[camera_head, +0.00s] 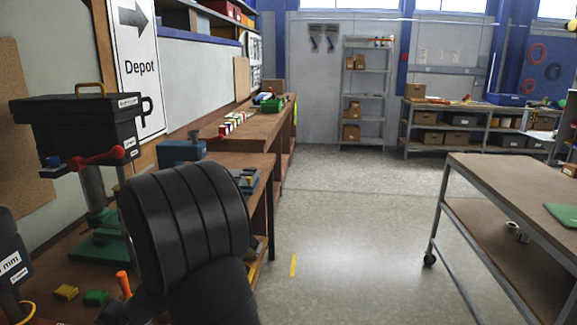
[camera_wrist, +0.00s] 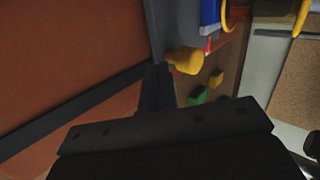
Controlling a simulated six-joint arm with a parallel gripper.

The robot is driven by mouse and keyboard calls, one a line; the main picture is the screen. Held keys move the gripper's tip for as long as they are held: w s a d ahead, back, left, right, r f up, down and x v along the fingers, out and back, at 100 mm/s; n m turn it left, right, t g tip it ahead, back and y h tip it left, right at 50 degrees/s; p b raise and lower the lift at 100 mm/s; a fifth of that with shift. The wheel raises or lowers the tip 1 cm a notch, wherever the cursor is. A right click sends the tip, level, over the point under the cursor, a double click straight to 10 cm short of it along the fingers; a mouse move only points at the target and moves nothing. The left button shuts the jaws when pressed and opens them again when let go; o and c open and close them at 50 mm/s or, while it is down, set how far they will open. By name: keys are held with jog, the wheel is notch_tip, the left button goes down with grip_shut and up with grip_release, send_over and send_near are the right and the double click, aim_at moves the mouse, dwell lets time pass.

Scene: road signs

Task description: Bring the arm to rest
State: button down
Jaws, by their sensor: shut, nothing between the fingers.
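My gripper (camera_wrist: 157,88) shows in the wrist view as a dark narrow shape above its wide black body. It is shut, with nothing visible between the fingers. The view is tilted and dim there. In the head view my black arm link fills the lower left, over the workbench, and hides part of it; the fingers cannot be made out.
A black and green drill press (camera_head: 80,125) stands on the left bench. A yellow block (camera_head: 66,292) and a green block (camera_head: 96,298) lie near its base. A "Depot" sign (camera_head: 140,68) leans behind. A wheeled table (camera_head: 510,195) stands right; the middle floor is clear.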

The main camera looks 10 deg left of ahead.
jog(key=w+d+r, duration=0.1)
jog(key=d+r, duration=0.2)
jog(key=d, duration=2)
dwell(1.8)
jog(key=a+f, duration=0.1)
jog(key=a, duration=0.4)
jog(key=a+f, duration=0.1)
jog(key=a, duration=0.5)
jog(key=s+a+f, duration=0.1)
jog(key=a, duration=0.4)
jog(key=shift+a, duration=0.25)
